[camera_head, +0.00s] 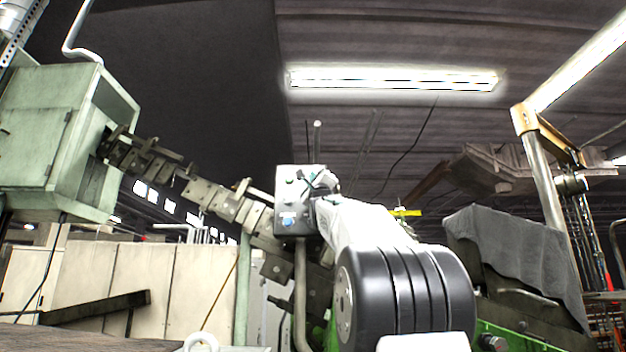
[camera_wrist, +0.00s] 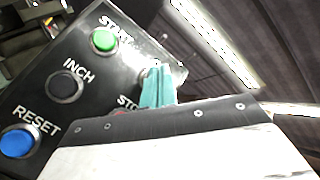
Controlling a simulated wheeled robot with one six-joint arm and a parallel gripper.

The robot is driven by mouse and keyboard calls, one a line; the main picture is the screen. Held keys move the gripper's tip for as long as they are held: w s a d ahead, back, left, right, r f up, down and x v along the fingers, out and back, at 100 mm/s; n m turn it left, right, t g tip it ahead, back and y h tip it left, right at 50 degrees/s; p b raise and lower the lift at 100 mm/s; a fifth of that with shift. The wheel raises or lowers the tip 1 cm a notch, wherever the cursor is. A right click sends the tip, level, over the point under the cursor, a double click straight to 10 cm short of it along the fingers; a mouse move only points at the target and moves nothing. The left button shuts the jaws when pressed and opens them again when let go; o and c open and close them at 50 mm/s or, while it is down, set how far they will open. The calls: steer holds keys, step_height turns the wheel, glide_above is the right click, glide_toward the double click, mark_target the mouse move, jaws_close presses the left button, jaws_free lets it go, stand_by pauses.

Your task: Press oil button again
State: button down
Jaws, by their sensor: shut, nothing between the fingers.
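A grey control box (camera_head: 290,187) stands on a post in the middle of the head view, with a blue button (camera_head: 288,221) low on its face. In the wrist view the dark panel (camera_wrist: 98,118) has a green START button (camera_wrist: 103,40), a black INCH button (camera_wrist: 65,86) and a blue RESET button (camera_wrist: 17,142). A STOP label is partly covered by my gripper. No oil label is readable. My gripper (camera_wrist: 160,75) has teal fingers, shut and empty, at the panel's right part. They hide what lies behind them; contact cannot be told. My gripper (camera_head: 322,182) also shows beside the box.
A pale green machine cabinet (camera_head: 32,140) stands at left, with a chain-like conveyor (camera_head: 215,200) running down behind the box. A dark draped cover (camera_head: 515,240) is at right.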

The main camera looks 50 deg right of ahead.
steer(key=shift+w+d, duration=0.2)
stand_by(0.3)
stand_by(0.3)
steer(key=shift+s+a, duration=0.55)
steer(key=shift+a, duration=0.1)
steer(key=s+a, duration=0.3)
steer(key=shift+s+a, duration=0.15)
steer(key=shift+a, duration=0.25)
steer(key=shift+s, duration=0.1)
stand_by(0.8)
